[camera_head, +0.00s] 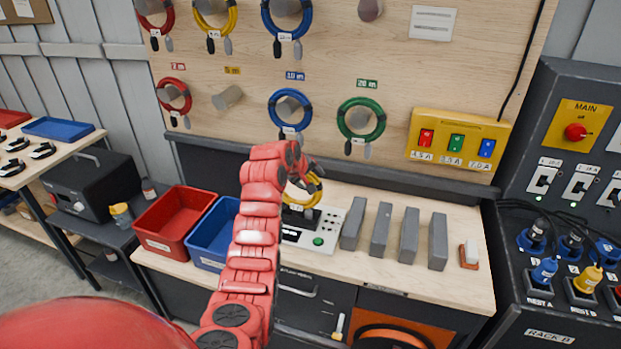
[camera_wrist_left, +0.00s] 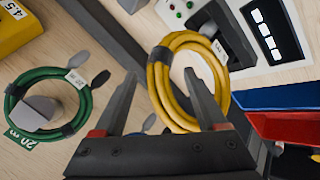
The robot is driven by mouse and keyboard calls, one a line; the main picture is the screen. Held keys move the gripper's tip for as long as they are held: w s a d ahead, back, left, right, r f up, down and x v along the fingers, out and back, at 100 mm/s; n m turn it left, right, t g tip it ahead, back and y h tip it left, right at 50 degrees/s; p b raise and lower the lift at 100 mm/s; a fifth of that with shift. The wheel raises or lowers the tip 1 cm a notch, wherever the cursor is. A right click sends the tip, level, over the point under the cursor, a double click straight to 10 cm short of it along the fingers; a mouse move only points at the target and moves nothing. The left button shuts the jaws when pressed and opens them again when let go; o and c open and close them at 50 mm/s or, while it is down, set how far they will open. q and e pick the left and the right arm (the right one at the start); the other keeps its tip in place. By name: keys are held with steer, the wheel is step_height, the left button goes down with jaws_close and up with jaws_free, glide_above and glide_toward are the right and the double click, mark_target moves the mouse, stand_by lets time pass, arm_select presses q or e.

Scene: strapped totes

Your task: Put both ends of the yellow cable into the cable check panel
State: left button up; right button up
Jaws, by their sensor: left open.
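A coiled yellow cable (camera_head: 312,194) with dark straps is at the cable check panel (camera_head: 329,224), a pale box with dark sockets and a green button, on the bench. In the left wrist view the yellow coil (camera_wrist_left: 160,82) lies beyond my fingers, partly behind one of them. A white tag and a grey end show on it. The panel (camera_wrist_left: 268,77) shows beside it at the upper right. My left gripper (camera_head: 309,172) is close above the coil, partly hidden by my arm; its fingers (camera_wrist_left: 160,75) are apart. I cannot tell whether they touch the coil. My right gripper is out of view.
Red (camera_head: 170,222) and blue (camera_head: 213,238) bins stand left of the panel. Several grey blocks (camera_head: 380,230) stand to its right. Another yellow coil (camera_head: 216,14), a green coil (camera_head: 361,118) and other coils hang on the board behind. A dark rack (camera_head: 560,150) stands at the right.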

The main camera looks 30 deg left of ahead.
arm_select(q)
steer(key=p+v, duration=0.1)
steer(key=v, duration=1.6)
steer(key=shift+s+r+p, duration=0.15)
steer(key=shift+r+p, duration=0.05)
steer(key=shift+p, duration=0.15)
steer(key=shift+d, duration=0.1)
